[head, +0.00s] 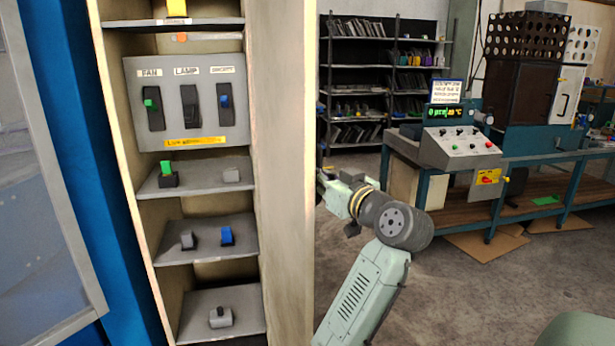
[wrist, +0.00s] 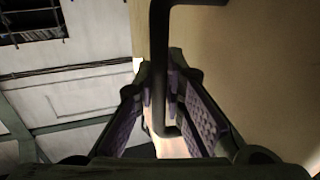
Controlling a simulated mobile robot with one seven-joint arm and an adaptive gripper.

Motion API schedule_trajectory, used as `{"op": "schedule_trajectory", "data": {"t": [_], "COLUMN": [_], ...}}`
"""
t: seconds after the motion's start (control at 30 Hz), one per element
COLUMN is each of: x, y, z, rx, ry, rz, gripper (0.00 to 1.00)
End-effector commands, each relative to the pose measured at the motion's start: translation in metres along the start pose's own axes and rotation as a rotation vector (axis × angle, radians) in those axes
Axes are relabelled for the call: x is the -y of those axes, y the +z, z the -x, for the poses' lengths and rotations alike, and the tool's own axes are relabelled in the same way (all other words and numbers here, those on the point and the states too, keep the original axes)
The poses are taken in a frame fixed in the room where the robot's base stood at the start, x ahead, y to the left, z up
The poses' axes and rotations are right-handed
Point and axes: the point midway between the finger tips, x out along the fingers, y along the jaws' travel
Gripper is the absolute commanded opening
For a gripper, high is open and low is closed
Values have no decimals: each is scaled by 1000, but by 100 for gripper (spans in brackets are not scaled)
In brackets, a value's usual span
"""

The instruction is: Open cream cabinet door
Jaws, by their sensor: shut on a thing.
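The cream cabinet (head: 128,200) stands at the left in the head view, its shelves showing. Its cream door (head: 283,180) stands swung open as a tall panel along the right of the shelves; its face also fills the right of the wrist view (wrist: 260,70). A dark bar handle (wrist: 158,60) is on the door's outer side. My gripper (wrist: 168,100) is shut on this handle, with the bar between its purple ridged pads. In the head view my arm reaches behind the door's edge, so the gripper and handle are hidden there.
The shelves hold a switch panel (head: 190,100) and several small switches. A blue frame (head: 80,150) stands left of the cabinet. A workbench with a control box (head: 460,147) is at the right, and a dark shelf rack (head: 355,85) at the back. Floor between is clear.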

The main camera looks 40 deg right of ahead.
Motion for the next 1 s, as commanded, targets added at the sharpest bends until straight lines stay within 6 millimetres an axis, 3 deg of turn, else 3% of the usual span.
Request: {"op": "schedule_trajectory", "data": {"t": [0.53,0.57,0.6,0.87,1.0], "x": [-6,-6,-6,-7,-7], "y": [0,0,0,0,0], "z": [-2,-2,-2,-1,-1], "rx": [0,0,1,1,1], "ry": [-30,-30,-30,-29,-28], "rz": [0,0,0,0,0], "gripper": [0,11,14,31,31]}}
